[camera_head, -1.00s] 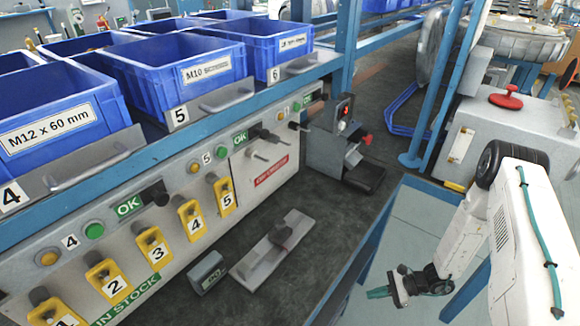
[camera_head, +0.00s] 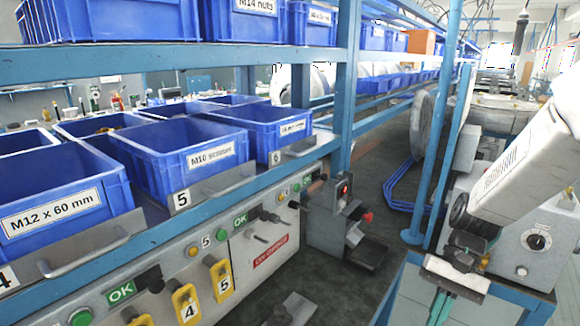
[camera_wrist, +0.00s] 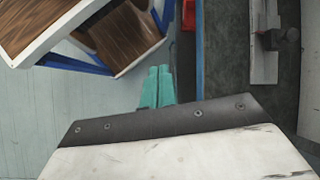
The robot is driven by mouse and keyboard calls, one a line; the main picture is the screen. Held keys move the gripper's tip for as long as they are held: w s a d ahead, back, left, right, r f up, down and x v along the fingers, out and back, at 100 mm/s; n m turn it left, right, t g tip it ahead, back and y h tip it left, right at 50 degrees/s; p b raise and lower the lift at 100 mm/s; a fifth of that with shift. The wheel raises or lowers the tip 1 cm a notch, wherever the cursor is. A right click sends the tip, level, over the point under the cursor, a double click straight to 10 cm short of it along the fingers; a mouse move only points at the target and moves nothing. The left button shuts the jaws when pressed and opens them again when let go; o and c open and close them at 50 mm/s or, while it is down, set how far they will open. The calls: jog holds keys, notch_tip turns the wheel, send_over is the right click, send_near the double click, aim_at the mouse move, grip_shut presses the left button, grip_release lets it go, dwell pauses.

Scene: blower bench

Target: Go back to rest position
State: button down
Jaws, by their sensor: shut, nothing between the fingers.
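My gripper (camera_head: 440,306) is at the lower right of the head view, at the end of my white arm, with its teal fingers pointing down. In the wrist view my gripper (camera_wrist: 158,88) shows as two teal fingers side by side, closed together with nothing between them. It is beside the blue frame edge of the bench and touches nothing that I can see. The fingertips are partly cut off at the bottom of the head view.
Blue bins (camera_head: 185,150) stand on the shelf at left, above a panel with yellow numbered holders (camera_head: 222,280). A blue post (camera_head: 435,160) rises close left of my arm. A grey machine (camera_head: 530,240) stands behind it. Wooden-topped pieces (camera_wrist: 125,38) show in the wrist view.

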jog(key=s+a+r+n+t+h, duration=0.1)
jog(key=s+r+n+t+h, duration=0.3)
jog(key=s+r, duration=0.9)
jog(key=shift+a+r+n+t+h, duration=0.25)
jog(key=shift+r+n+t+h, duration=0.15)
jog(key=shift+r+t, duration=1.05)
jog(key=shift+r, duration=0.1)
